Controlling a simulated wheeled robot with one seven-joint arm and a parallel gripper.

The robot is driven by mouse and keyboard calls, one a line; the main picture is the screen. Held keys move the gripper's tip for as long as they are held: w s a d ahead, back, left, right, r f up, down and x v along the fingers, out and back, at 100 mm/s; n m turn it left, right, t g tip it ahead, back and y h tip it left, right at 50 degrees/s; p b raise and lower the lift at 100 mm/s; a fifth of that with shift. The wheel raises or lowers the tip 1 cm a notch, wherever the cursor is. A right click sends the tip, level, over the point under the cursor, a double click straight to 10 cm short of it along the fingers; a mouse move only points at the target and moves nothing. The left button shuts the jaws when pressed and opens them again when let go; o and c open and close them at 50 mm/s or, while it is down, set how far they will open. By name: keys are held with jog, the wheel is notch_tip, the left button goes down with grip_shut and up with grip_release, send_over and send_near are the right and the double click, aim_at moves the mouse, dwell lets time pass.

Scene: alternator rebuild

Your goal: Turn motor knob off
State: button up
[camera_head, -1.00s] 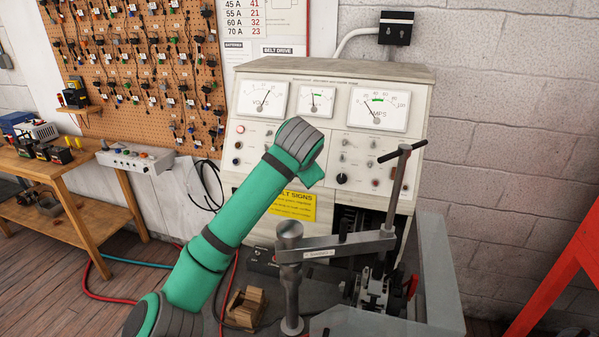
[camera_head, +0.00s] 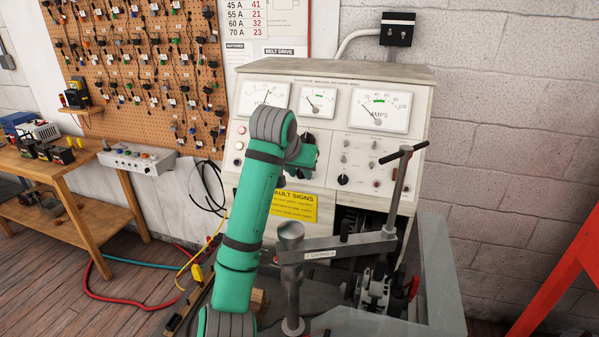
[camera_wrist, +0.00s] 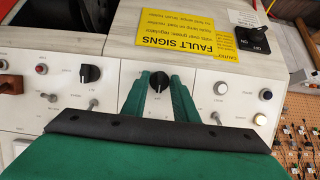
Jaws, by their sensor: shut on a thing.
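A round black knob (camera_wrist: 159,82) with a pale pointer line sits on the white test bench panel. In the wrist view my gripper (camera_wrist: 159,88) has one green finger on each side of it and is shut on it. The pointer line runs roughly up and down in that view. In the head view my gripper (camera_head: 302,158) is at the panel below the small middle gauge, with a black knob (camera_head: 308,138) just above it. I cannot read a label naming the knob.
A second black knob (camera_wrist: 90,73) is on the panel, also seen in the head view (camera_head: 343,180). A black ON/OFF switch (camera_wrist: 255,40) is beside the yellow fault signs label (camera_wrist: 190,37). A metal clamp arm (camera_head: 335,246) stands in front of the bench. Small toggles and lamps surround the knob.

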dwell(0.6)
jog(key=o, duration=1)
jog(key=shift+r, duration=0.1)
jog(key=v, duration=1)
jog(key=shift+s+a+r, duration=0.1)
jog(key=shift+s+r, duration=0.15)
